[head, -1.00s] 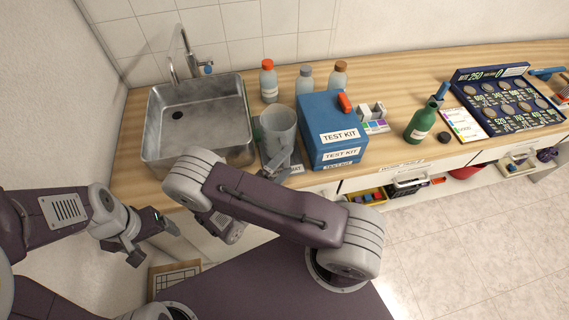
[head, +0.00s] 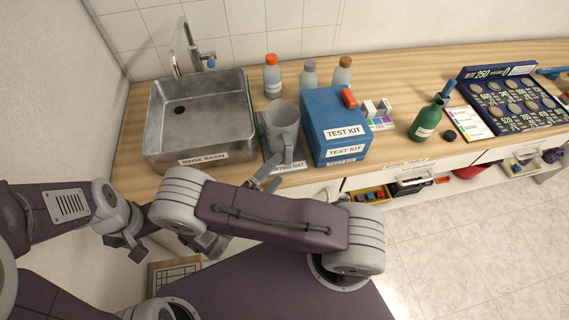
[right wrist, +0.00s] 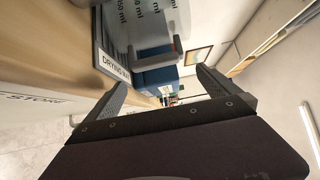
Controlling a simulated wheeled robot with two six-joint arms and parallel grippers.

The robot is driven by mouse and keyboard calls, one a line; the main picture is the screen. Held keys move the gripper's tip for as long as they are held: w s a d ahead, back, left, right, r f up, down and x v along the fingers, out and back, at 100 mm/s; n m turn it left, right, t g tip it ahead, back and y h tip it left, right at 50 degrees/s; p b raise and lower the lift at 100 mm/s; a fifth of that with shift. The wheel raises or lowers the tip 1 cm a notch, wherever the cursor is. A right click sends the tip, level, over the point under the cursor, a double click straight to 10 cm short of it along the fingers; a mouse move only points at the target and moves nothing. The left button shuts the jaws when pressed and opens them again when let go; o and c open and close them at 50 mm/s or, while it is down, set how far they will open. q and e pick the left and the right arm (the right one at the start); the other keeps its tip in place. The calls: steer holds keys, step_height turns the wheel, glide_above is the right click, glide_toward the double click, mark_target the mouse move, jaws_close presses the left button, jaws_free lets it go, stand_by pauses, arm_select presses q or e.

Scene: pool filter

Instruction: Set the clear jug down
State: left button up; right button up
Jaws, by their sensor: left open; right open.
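The clear jug (head: 284,122) stands upright on the drying mat (head: 291,166), between the sink and the blue test kit box. Its handle faces my side of the counter. In the right wrist view the jug (right wrist: 150,14) with its printed ml marks and the drying mat (right wrist: 112,64) show just beyond the fingers. My right gripper (head: 270,174) is open and empty, in front of the jug and apart from it. Its two spread fingers also show in the right wrist view (right wrist: 162,84). My left gripper (head: 146,240) is open and empty, low in front of the counter.
The sink (head: 200,120) is left of the jug and the test kit box (head: 335,125) close on its right. Several bottles stand behind, one with an orange cap (head: 272,76). A green bottle (head: 426,122) stands further right. An open drawer (head: 370,196) juts out below.

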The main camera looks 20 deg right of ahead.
steer(key=v, duration=0.6)
steer(key=shift+b, duration=0.4)
